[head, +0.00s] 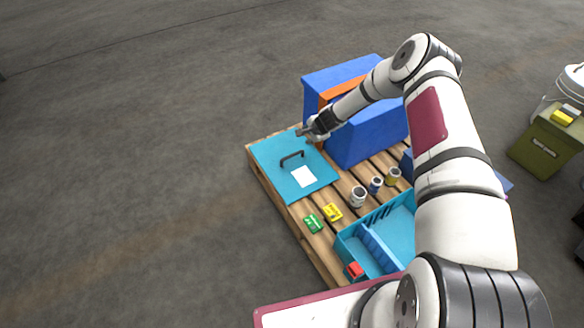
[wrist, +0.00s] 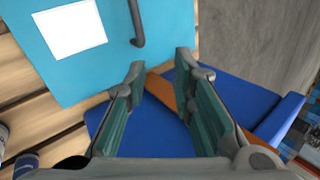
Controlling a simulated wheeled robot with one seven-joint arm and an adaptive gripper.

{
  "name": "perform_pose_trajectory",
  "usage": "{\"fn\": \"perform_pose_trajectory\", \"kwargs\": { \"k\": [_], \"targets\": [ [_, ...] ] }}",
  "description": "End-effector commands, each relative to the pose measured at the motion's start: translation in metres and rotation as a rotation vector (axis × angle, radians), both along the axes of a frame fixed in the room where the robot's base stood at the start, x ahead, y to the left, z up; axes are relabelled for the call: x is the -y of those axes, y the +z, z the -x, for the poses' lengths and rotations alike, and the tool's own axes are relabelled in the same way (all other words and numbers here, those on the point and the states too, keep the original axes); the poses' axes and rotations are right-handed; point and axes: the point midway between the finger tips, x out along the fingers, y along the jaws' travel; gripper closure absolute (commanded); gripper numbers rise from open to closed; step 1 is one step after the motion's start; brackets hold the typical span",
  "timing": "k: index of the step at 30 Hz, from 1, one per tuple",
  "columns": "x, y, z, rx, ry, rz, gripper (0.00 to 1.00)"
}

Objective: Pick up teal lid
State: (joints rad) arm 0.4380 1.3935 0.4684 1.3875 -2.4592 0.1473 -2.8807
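The teal lid (head: 275,170) lies flat on the far left corner of the wooden pallet. It has a dark raised handle (head: 292,159) and a white label (head: 303,177). My gripper (head: 303,131) is above the lid's far right edge, beside the handle and apart from it. In the wrist view the teal lid (wrist: 117,25) fills the top, with the handle (wrist: 137,25) partly cut off by the upper edge. My gripper (wrist: 158,68) has its fingers spread, with nothing between them. The handle is just beyond the fingertips.
A blue box (head: 370,135) with an orange strip stands right beside the lid. Several cans, including a white one (head: 358,196), a yellow box (head: 332,212) and a green box (head: 313,223) sit on the pallet (head: 318,245). An open teal bin (head: 398,228) is nearer me. Floor left is clear.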

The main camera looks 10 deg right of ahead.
Motion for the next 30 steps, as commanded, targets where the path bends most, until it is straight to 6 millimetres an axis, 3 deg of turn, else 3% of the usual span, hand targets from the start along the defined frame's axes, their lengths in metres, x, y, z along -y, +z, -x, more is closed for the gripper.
{"fn": "perform_pose_trajectory", "kwargs": {
  "k": [1, 3, 8, 18, 30],
  "targets": [
    [-0.002, -0.021, 0.004, -0.002, 0.045, 0.013, 0.77],
    [-0.004, -0.036, 0.007, -0.001, 0.100, 0.031, 0.77],
    [-0.009, -0.056, 0.006, 0.003, 0.151, 0.049, 0.77],
    [-0.019, -0.106, -0.024, 0.001, 0.152, 0.050, 0.77],
    [-0.025, -0.127, -0.038, 0.001, 0.151, 0.048, 0.77]
  ]
}}
